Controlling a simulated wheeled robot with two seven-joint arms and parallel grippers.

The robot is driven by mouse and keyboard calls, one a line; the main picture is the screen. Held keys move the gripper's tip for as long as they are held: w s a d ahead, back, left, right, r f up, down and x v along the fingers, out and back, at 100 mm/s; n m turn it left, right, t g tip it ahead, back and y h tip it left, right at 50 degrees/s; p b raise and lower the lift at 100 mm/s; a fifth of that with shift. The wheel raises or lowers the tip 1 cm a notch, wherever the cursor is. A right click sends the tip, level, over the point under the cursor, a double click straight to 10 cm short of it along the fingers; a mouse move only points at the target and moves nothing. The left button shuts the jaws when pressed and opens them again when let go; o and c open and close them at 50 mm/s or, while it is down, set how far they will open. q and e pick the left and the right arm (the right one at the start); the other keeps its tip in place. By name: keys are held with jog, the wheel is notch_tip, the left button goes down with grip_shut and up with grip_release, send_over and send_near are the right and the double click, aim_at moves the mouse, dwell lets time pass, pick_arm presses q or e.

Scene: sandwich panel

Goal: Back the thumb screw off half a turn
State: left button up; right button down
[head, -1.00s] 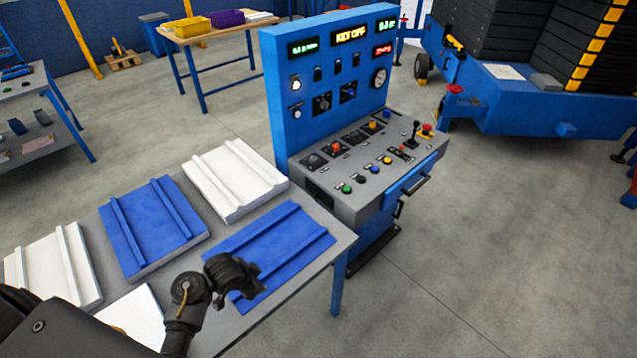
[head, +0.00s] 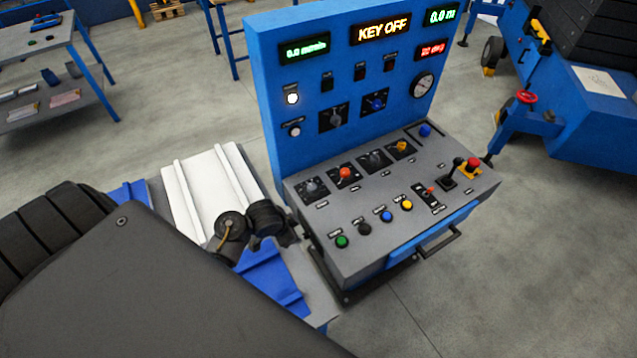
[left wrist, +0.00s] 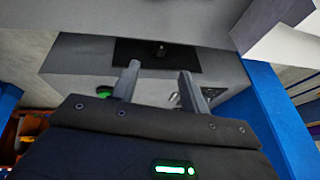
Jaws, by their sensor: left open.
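In the left wrist view a small dark knob (left wrist: 161,49), which may be the thumb screw, stands out from a black plate (left wrist: 185,58) on a grey face of the control console. It is too small and dark to tell its exact shape or turn. My left gripper (left wrist: 158,71) is open and empty, its two fingers pointing at the plate with the knob beyond and between their tips; they look apart from it. In the head view the left wrist is at the console's left side, and the fingers and side plate are hidden. My right gripper is not in view.
The grey console top (head: 325,215) carries several buttons, knobs and a joystick (head: 451,178). Its blue upright panel (head: 300,65) reads KEY OFF. A white panel (head: 205,190) and a blue panel (head: 275,285) lie close by the left arm.

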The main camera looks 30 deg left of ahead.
aim_at(304, 236)
pick_arm(q)
jog(key=shift+w, duration=0.2)
jog(key=shift+a+r, duration=0.1)
jog(key=shift+f+b, duration=0.3)
jog(key=shift+f, duration=0.15)
jog(key=b+x, duration=0.2)
jog(key=x, duration=0.6)
jog(key=shift+w+f, duration=0.1)
jog(key=shift+w, duration=0.1)
jog(key=shift+b+x, duration=0.3)
jog(key=shift+x, duration=0.5)
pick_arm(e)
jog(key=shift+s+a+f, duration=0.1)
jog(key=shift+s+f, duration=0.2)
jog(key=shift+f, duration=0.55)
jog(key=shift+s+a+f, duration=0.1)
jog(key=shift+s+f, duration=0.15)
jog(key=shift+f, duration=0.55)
